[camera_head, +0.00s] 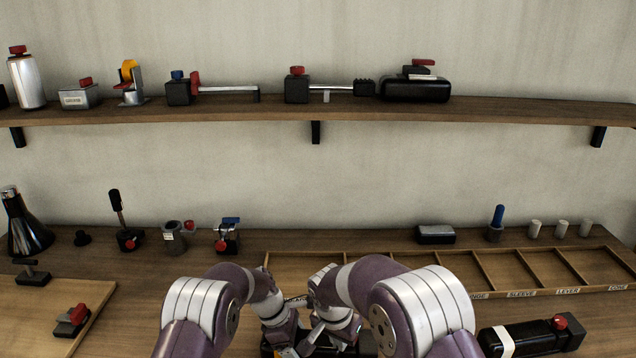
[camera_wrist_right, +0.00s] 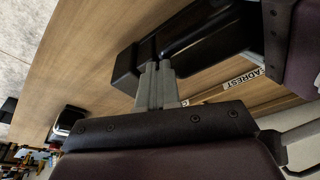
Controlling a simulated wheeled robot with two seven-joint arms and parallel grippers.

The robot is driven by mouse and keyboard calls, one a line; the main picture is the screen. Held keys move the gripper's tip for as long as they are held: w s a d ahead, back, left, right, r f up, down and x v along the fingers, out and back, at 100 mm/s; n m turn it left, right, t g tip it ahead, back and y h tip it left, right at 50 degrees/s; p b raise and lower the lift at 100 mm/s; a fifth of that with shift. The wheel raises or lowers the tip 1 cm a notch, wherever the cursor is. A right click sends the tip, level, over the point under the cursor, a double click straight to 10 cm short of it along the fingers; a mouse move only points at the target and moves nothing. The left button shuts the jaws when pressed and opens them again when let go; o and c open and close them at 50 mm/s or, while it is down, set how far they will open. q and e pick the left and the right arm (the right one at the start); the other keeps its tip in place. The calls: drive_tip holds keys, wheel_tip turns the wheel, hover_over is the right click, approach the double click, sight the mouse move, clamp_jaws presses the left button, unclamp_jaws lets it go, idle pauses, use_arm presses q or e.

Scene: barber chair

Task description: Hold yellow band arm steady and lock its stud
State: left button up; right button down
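A black arm body (camera_wrist_right: 200,35) lies on the bench below my grippers; in the head view it is mostly hidden behind them. A small yellowish patch (camera_head: 288,352) shows at its near left; I cannot tell if it is the yellow band. The stud is hidden. My right gripper (camera_head: 318,332) points down over the body; in the right wrist view its grey fingers (camera_wrist_right: 155,85) are close together at the body's end, and what is between them is not visible. My left gripper (camera_head: 280,340) is beside it, over the left part of the body, its fingertips hidden.
A second black arm with a white band and red knob (camera_head: 530,338) lies at the front right. A labelled wooden compartment tray (camera_head: 490,293) is behind. Several small fixtures stand along the back, and a shelf (camera_head: 320,108) runs above. The bench front left holds a board (camera_head: 45,310).

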use_arm(q)
drive_tip(key=shift+s+f, duration=0.15)
drive_tip(key=shift+f, duration=0.05)
use_arm(e)
drive_tip(key=shift+s+a+r, duration=0.15)
drive_tip(key=shift+a, duration=0.1)
drive_tip(key=v, duration=0.3)
drive_tip(key=w+v, duration=0.1)
drive_tip(key=v, duration=0.1)
drive_tip(key=shift+s+d+r, duration=0.1)
drive_tip(key=shift+d+r, duration=0.25)
drive_tip(key=shift+r, duration=0.1)
use_arm(q)
drive_tip(key=o, duration=1.7)
drive_tip(key=shift+c, duration=0.2)
drive_tip(key=shift+r, duration=0.1)
